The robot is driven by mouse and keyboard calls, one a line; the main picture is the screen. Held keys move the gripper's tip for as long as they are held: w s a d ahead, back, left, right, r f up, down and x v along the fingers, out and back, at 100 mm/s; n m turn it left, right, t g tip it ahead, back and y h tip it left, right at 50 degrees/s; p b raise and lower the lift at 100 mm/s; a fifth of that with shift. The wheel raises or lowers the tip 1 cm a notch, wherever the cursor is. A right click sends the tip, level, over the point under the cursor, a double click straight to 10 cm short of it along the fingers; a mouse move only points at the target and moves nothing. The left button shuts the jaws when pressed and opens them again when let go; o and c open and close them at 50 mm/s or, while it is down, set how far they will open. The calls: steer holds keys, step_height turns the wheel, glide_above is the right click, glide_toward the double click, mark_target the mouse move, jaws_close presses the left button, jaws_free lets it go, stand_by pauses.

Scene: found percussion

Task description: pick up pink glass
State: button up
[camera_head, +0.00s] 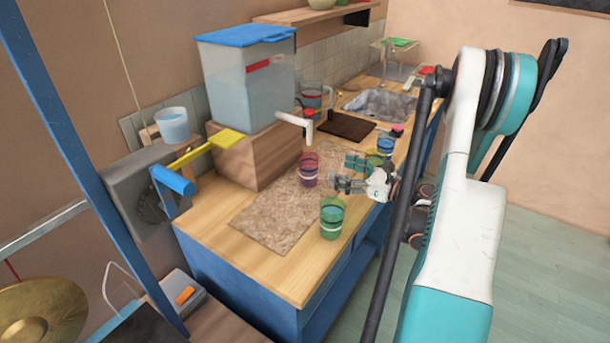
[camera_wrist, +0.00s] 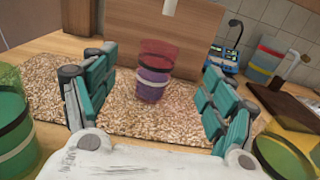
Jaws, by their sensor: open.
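The pink glass (camera_head: 308,170) stands upright on a speckled mat on the counter, in front of the wooden block under the water tank. It looks translucent pink-purple with a light band. In the wrist view the pink glass (camera_wrist: 153,72) stands ahead, between my open fingers and beyond them. My gripper (camera_head: 345,184) is to the right of the glass in the head view, low over the counter, with its fingers towards it. In the wrist view my gripper (camera_wrist: 150,95) has its teal fingers spread wide, with nothing between the pads.
A green glass (camera_head: 332,218) stands nearer the front edge; it also shows at left in the wrist view (camera_wrist: 15,140). A yellow-rimmed glass (camera_wrist: 285,155) is close on the right. The wooden block (camera_head: 255,155) bounds the back. Mat (camera_head: 272,218) is bare towards the front left.

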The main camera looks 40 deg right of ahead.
steer(key=b, duration=0.1)
glide_toward(301, 155)
steer(key=shift+x, duration=0.95)
steer(key=b+x, duration=0.2)
steer(key=x, duration=0.3)
steer(key=shift+f, duration=0.15)
jaws_close()
